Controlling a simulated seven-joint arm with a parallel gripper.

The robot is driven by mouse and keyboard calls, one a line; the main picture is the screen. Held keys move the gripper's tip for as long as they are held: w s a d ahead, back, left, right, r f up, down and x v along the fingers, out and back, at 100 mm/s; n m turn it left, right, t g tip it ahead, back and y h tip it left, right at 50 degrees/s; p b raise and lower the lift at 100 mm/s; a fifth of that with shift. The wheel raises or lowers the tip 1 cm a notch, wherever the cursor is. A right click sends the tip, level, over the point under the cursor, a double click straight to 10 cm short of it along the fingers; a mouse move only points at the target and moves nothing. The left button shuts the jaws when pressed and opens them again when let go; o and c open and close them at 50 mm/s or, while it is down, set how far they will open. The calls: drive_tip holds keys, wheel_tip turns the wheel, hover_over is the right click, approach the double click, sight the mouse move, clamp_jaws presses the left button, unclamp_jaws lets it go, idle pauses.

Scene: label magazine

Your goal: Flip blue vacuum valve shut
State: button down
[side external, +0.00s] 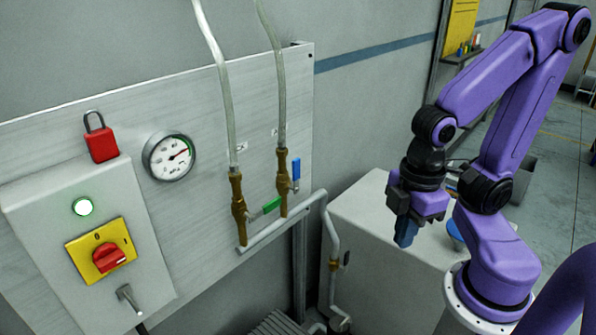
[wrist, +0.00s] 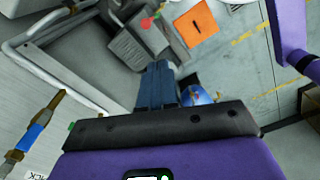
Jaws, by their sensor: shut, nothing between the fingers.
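The blue valve handle (side external: 296,169) is on the right-hand brass valve (side external: 283,185) on the wall panel. It stands upright, roughly in line with its pipe. In the wrist view the blue handle (wrist: 36,136) is at lower left, lying along its brass fitting. My gripper (side external: 406,236) is shut and empty, pointing down over the front of the grey cabinet, well to the right of the valve and apart from it. Its blue fingers (wrist: 158,82) are together in the wrist view.
A green handle (side external: 265,208) sits angled on the left brass valve (side external: 239,210). A gauge (side external: 169,156), red padlock (side external: 101,142) and red rotary switch (side external: 108,258) are further left. A grey pipe (side external: 280,230) runs below the valves. A blue object (side external: 455,233) is on the cabinet (side external: 365,215).

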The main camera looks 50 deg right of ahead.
sight(296, 169)
drive_tip(key=w+a+r+m+h, duration=0.1)
drive_tip(key=w+a+r+m, duration=0.1)
drive_tip(key=w, duration=0.7)
drive_tip(key=w+a+r+m+h, duration=0.2)
drive_tip(key=w+r+m, duration=0.3)
drive_tip(key=w, duration=0.5)
drive_tip(key=w+a+r+m+h, duration=0.1)
drive_tip(key=w+a+r+m, duration=0.2)
drive_tip(key=w, duration=0.7)
drive_tip(key=shift+r+m+h, duration=0.4)
drive_tip(key=shift+r+m, duration=0.1)
drive_tip(key=shift+m, duration=0.8)
drive_tip(key=shift+d, duration=0.1)
drive_tip(key=x, duration=1)
drive_tip(key=shift+s, duration=0.1)
drive_tip(key=d, duration=0.4)
